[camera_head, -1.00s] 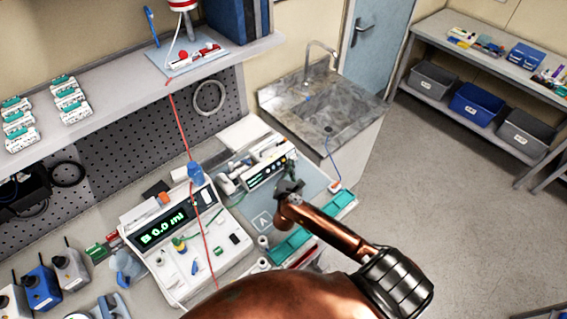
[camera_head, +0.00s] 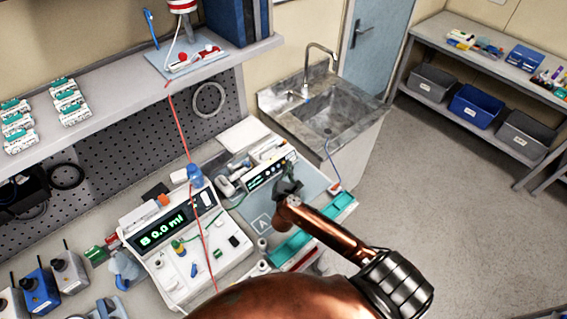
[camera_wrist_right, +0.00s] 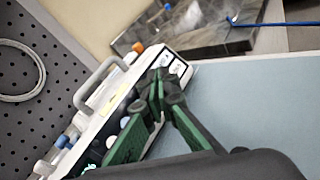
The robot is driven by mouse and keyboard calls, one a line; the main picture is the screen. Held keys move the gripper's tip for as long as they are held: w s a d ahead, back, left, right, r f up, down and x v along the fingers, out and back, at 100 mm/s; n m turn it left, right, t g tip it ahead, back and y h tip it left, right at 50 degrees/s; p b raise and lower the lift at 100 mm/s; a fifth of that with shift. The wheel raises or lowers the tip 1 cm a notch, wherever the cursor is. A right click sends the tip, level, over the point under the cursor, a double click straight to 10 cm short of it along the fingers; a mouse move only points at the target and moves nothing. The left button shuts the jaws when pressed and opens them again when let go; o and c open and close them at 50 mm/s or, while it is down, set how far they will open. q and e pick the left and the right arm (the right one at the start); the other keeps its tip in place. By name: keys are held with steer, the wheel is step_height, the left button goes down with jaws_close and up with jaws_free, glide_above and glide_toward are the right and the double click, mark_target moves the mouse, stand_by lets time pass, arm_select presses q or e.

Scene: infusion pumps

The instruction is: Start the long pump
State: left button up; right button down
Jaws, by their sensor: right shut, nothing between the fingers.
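A long, narrow white pump (camera_head: 270,172) with a dark front and small green lit readouts lies at the back of the bench. In the right wrist view the long pump (camera_wrist_right: 108,104) runs diagonally, with a grey handle and a white end panel. My right gripper (camera_head: 291,187) is shut and empty, just in front of the pump's right end. In the wrist view its closed fingertips (camera_wrist_right: 160,78) overlap the pump near that end; I cannot tell whether they touch. The fingers hide part of the front. My left gripper is not in view.
A larger white device (camera_head: 180,245) reading "B 0.0 ml" stands to the left, with a red line hanging across it. A blue-grey mat (camera_head: 262,212) marked A and teal trays (camera_head: 290,245) lie near my right arm. A sink (camera_head: 330,115) is behind right.

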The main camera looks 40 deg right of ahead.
steer(key=shift+w+f, duration=0.1)
stand_by(0.6)
steer(key=shift+w+f, duration=0.1)
steer(key=shift+w, duration=0.2)
